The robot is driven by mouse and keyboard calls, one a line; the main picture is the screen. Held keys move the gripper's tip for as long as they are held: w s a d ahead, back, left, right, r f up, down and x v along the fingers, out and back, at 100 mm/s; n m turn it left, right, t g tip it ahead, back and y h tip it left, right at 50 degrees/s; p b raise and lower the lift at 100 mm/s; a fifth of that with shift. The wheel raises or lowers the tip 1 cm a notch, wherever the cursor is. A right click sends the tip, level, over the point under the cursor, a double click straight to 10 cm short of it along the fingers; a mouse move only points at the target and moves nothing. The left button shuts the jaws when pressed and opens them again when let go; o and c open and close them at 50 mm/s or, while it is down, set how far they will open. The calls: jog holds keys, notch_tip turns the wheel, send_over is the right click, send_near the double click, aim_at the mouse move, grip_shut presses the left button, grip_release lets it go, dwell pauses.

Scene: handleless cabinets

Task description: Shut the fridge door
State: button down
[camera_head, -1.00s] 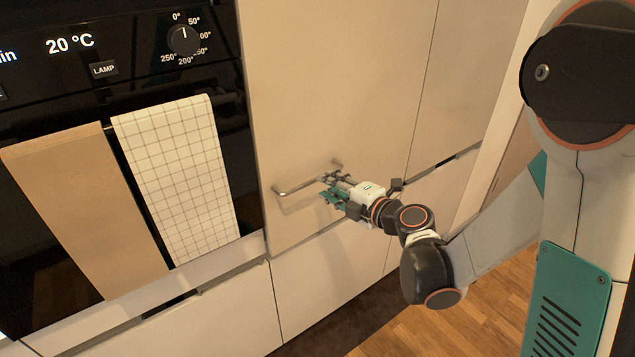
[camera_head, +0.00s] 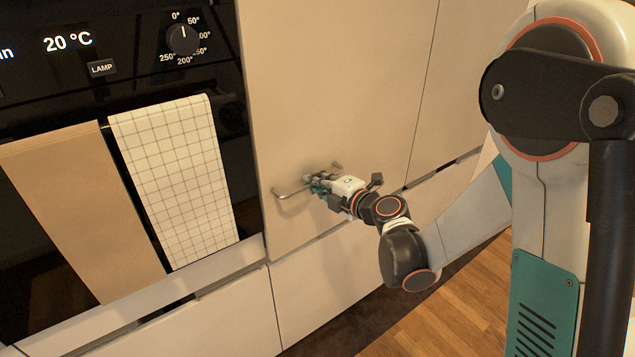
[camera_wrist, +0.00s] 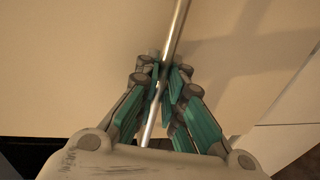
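The fridge door appears to be the tall cream panel (camera_head: 330,90) right of the oven in the head view; it looks about flush with its neighbours, with no clear gap. A metal bar handle (camera_head: 291,193) is fixed low on it. My gripper (camera_head: 318,183) is at the handle, in front of the panel. In the wrist view the handle (camera_wrist: 178,25) runs between the two teal-padded fingers (camera_wrist: 166,75), which are drawn close together on either side of it. Part of the handle is hidden by the fingers in the head view.
The oven (camera_head: 110,80) with a plain tan towel (camera_head: 85,210) and a checked towel (camera_head: 175,180) stands at left. Lower cabinet fronts (camera_head: 320,285) run beneath the panel. Wooden floor (camera_head: 450,310) is clear at lower right.

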jog(key=shift+w+a, duration=0.1)
dwell(0.3)
jog(key=c, duration=1.7)
grip_release()
jog(key=v, duration=1.2)
